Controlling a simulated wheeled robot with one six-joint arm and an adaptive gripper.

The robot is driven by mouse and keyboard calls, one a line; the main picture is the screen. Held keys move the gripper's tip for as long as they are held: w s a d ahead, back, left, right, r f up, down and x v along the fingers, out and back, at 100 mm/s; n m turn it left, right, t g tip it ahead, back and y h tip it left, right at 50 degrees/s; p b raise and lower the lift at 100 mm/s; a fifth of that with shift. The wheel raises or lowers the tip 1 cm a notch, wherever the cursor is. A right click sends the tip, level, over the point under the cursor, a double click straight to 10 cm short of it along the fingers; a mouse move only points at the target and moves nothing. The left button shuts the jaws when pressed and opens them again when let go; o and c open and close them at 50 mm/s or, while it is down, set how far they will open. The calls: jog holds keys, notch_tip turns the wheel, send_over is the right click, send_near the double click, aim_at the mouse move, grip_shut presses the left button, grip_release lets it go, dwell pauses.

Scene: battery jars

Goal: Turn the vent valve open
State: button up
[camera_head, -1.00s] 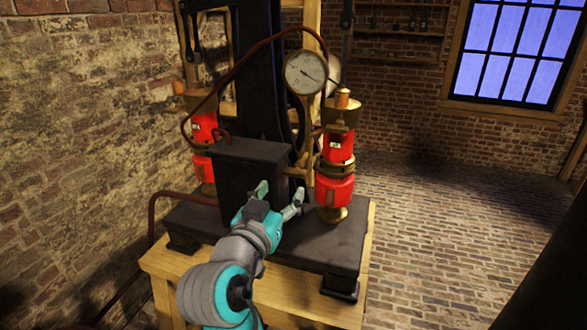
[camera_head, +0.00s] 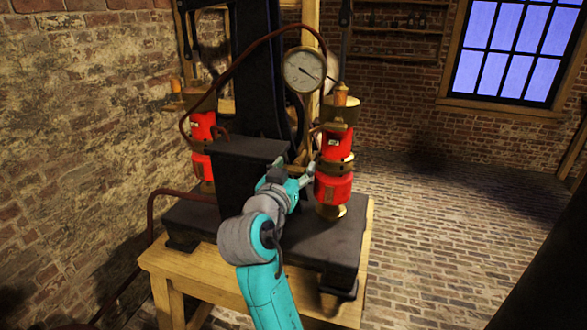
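My gripper (camera_head: 293,166) is open, with its fingers apart, between the dark box and the right red jar. Its right finger is close to the right red jar (camera_head: 333,190); I cannot tell whether they touch. I cannot clearly pick out the vent valve; small brass-coloured parts (camera_head: 301,156) show just behind the fingers, partly hidden by my gripper. The right jar stands upright with brass fittings at top and bottom. A round white dial gauge (camera_head: 304,70) is above and behind the gripper.
The dark box (camera_head: 232,178) stands left of my arm on a black plinth (camera_head: 306,250) over a wooden table (camera_head: 195,282). Another red jar (camera_head: 203,130) is behind the box. A dark red hose (camera_head: 235,63) arches to the gauge. Brick floor (camera_head: 435,220) is clear at right.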

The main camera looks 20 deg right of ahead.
jog(key=c, duration=0.8)
jog(key=shift+c, duration=0.2)
jog(key=shift+n, duration=0.4)
jog(key=n, duration=0.3)
jog(key=shift+a+n, duration=0.1)
jog(key=shift+n, duration=0.3)
jog(key=n, duration=0.4)
jog(key=shift+w+a+f, duration=0.1)
jog(key=n, duration=0.9)
jog(key=shift+f, duration=0.15)
jog(key=shift+n, duration=0.3)
